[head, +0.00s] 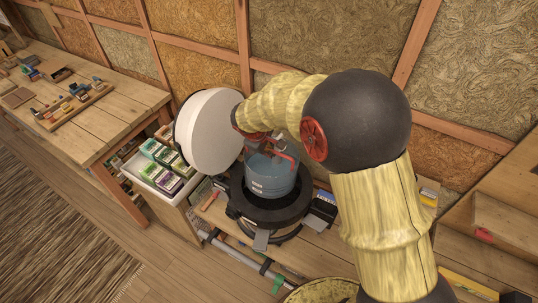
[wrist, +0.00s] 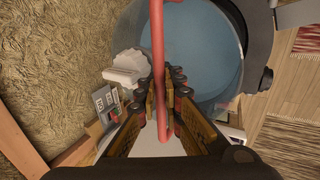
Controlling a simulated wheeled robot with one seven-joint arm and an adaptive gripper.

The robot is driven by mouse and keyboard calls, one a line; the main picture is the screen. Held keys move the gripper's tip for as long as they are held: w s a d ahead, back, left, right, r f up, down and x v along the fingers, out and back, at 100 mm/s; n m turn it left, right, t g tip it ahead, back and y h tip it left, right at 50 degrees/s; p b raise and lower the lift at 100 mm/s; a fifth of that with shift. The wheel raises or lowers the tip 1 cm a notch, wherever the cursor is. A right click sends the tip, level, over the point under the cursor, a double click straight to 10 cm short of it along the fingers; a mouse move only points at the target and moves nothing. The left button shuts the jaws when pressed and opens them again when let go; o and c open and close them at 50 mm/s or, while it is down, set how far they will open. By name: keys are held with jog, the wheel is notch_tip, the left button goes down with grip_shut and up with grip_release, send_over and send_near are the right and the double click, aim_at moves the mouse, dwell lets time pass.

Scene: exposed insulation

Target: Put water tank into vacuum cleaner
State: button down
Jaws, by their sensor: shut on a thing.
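The water tank (head: 268,180) is a blue, see-through cylinder with a red handle (head: 284,152). It is upright, within or just above the round black opening of the vacuum cleaner (head: 282,214); I cannot tell how deep it sits. The vacuum cleaner's white round lid (head: 212,130) stands open to the left. My gripper (wrist: 165,88) is shut on the tank's red handle, which runs between the fingers in the wrist view, with the blue tank (wrist: 195,55) beyond. In the head view my arm partly hides the gripper and tank top.
A white crate of coloured packets (head: 160,170) stands left of the vacuum cleaner. A wooden workbench (head: 100,125) with small tools is further left. Small items lie around the vacuum cleaner on its wooden surface. An insulated wall (head: 310,35) rises behind. A wooden box (head: 505,220) is at the right.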

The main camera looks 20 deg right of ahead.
jog(key=b, duration=0.2)
jog(key=shift+w+t+b, duration=0.15)
jog(key=shift+t+b, duration=0.15)
notch_tip(320, 180, down, 25)
jog(key=b, duration=1.9)
jog(key=shift+r+b, duration=0.15)
jog(key=shift+b, duration=0.15)
jog(key=c, duration=1.8)
grip_release()
jog(key=shift+h, duration=0.3)
jog(key=shift+c, duration=0.2)
